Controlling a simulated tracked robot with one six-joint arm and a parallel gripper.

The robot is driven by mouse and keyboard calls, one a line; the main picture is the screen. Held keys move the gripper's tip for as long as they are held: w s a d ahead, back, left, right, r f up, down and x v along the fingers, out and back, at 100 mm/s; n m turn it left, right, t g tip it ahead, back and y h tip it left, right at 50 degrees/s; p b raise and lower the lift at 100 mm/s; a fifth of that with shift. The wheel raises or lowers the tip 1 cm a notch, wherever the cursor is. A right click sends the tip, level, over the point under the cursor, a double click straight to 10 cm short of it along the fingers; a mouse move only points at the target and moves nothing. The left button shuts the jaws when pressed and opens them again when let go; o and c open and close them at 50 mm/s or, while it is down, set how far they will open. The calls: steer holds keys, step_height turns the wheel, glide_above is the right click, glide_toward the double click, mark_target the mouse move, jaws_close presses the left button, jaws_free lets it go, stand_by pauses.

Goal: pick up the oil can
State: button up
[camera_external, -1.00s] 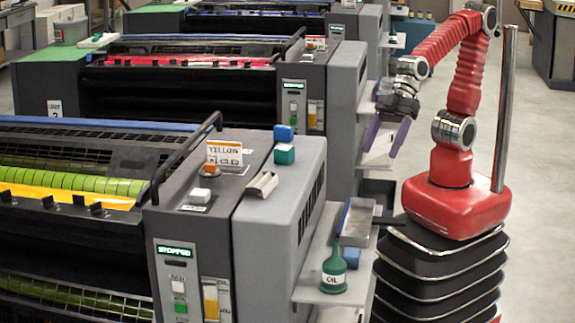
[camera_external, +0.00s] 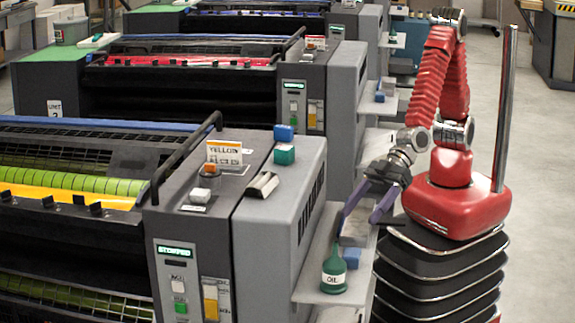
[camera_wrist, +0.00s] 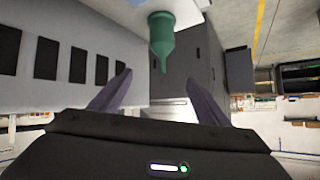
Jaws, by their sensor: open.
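The green oil can (camera_external: 334,272), with a thin spout and a white label reading OIL, stands upright on the grey side shelf (camera_external: 308,288) of the nearest unit. In the wrist view the oil can (camera_wrist: 162,36) shows at the top middle, beyond the fingertips, its spout pointing toward the gap between them. My gripper (camera_external: 360,216) is open and empty, just above and behind the can over the shelf. In the wrist view its two purple fingers (camera_wrist: 160,85) are spread wide, apart from the can.
A blue block (camera_external: 351,257) sits on the shelf right beside the can. A grey tray (camera_external: 354,236) lies behind it, partly hidden by my fingers. The unit's grey housing wall (camera_external: 285,215) rises close on the left. More shelves with small items lie further back.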

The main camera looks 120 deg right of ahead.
steer(key=t+h, duration=0.2)
glide_toward(325, 279)
steer(key=v, duration=0.3)
steer(key=shift+r, duration=0.15)
steer(key=shift+x, duration=4.3)
steer(key=shift+x, duration=2.55)
steer(key=shift+d+f, duration=0.1)
steer(key=shift+f, duration=0.1)
steer(key=shift+s, duration=0.1)
steer(key=shift+c, duration=0.3)
